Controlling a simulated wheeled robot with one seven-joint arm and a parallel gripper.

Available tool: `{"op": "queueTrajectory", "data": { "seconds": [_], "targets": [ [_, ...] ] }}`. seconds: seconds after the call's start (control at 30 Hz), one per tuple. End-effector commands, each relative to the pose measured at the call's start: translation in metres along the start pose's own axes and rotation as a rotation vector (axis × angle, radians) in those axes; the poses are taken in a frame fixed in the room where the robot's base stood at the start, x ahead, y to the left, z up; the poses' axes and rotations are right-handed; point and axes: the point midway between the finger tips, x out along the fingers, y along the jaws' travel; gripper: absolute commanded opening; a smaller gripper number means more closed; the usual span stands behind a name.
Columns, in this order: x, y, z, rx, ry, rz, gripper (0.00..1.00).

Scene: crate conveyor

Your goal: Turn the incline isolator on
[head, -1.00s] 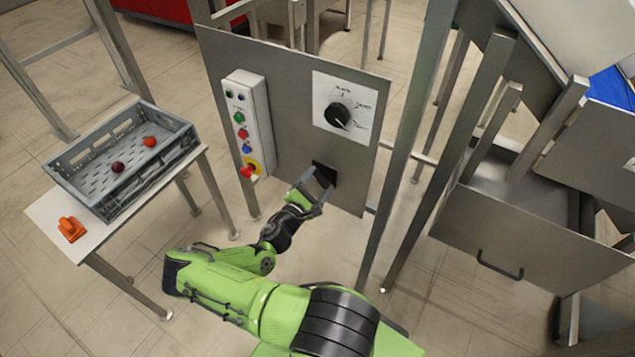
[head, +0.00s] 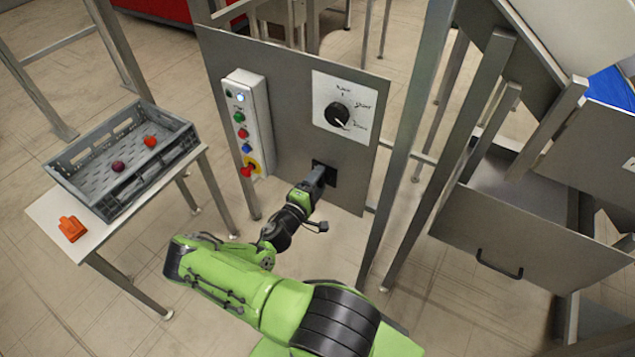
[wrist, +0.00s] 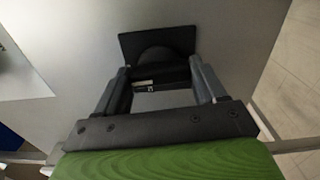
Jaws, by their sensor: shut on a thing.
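The incline isolator is a black switch (wrist: 158,58) on a dark square plate (head: 331,176), low on the grey panel under the dial. My gripper (head: 317,178) is at this switch. In the wrist view my gripper (wrist: 160,82) has its two fingers on either side of the switch's black handle, shut on it. A small light label shows on the handle, too small to read. In the head view my gripper hides most of the switch.
A dial (head: 338,114) on a white plate sits above the switch. A button box (head: 248,125) with a red stop knob is to the left. A grey crate (head: 80,150) with two round fruits and an orange object (head: 72,229) are on a table.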

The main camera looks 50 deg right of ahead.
Motion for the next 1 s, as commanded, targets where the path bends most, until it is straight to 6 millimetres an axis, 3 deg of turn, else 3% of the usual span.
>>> {"op": "queueTrajectory", "data": {
  "seconds": [0.7, 0.73, 0.9, 1.0],
  "targets": [
    [-0.0003, -0.0009, -0.0006, 0.080, 0.002, -0.003, 0.40],
    [-0.0003, -0.0009, -0.0006, 0.080, 0.002, -0.003, 0.72],
    [-0.0002, -0.0006, -0.0004, 0.079, 0.001, -0.002, 0.96],
    [-0.0001, -0.0005, -0.0003, 0.079, 0.001, -0.001, 0.96]
  ]
}}
